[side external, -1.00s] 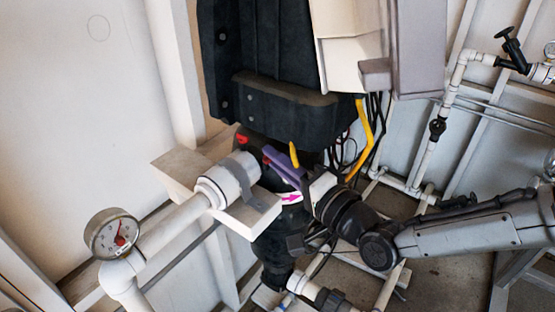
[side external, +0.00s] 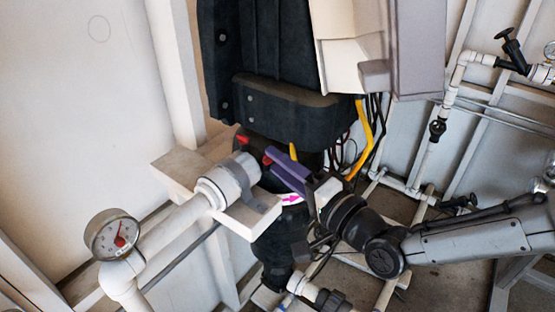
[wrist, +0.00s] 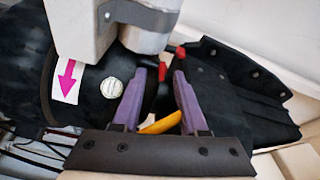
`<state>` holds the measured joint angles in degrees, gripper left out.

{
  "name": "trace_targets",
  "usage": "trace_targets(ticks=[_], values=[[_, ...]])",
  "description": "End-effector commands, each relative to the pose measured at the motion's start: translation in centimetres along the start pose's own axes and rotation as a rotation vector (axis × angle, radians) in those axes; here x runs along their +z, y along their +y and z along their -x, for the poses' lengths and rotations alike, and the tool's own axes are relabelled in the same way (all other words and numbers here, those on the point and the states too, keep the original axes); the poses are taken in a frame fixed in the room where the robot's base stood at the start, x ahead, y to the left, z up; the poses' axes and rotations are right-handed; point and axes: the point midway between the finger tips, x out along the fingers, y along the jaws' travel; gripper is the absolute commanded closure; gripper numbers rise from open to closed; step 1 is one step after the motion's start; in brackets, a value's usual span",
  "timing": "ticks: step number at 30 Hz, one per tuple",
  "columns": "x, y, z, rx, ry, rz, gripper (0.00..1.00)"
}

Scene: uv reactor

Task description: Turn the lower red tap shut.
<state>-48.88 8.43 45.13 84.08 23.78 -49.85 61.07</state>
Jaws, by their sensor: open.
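Two small red taps show on the dark reactor body. The lower red tap (side external: 267,160) is beside my purple fingertips in the side view. In the wrist view the lower red tap (wrist: 163,72) appears between the fingertips, but contact cannot be told. The upper red tap (side external: 242,139) is farther left, and it shows just beyond the fingertips in the wrist view (wrist: 180,53). My gripper (wrist: 162,80) is open, with a purple finger on each side; it also shows in the side view (side external: 280,167). The lower tap's base is hidden.
A yellow handle (wrist: 161,123) lies between the fingers' bases in the wrist view. A thick white pipe (side external: 180,220) with a gauge (side external: 113,234) runs at left. A white bracket (side external: 250,220) is close below the gripper. A pink arrow label (side external: 291,199) is near the fingers.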

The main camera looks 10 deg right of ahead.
Motion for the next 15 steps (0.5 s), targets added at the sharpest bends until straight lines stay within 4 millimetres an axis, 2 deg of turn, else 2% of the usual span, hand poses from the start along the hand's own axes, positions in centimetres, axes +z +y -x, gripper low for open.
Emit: trace_targets(ticks=[9, 15], values=[[0.0, -0.2, 4.7, -0.005, -0.002, 0.001, 0.52], [0.0, -0.3, 6.6, -0.009, 0.0, 0.0, 0.52]])
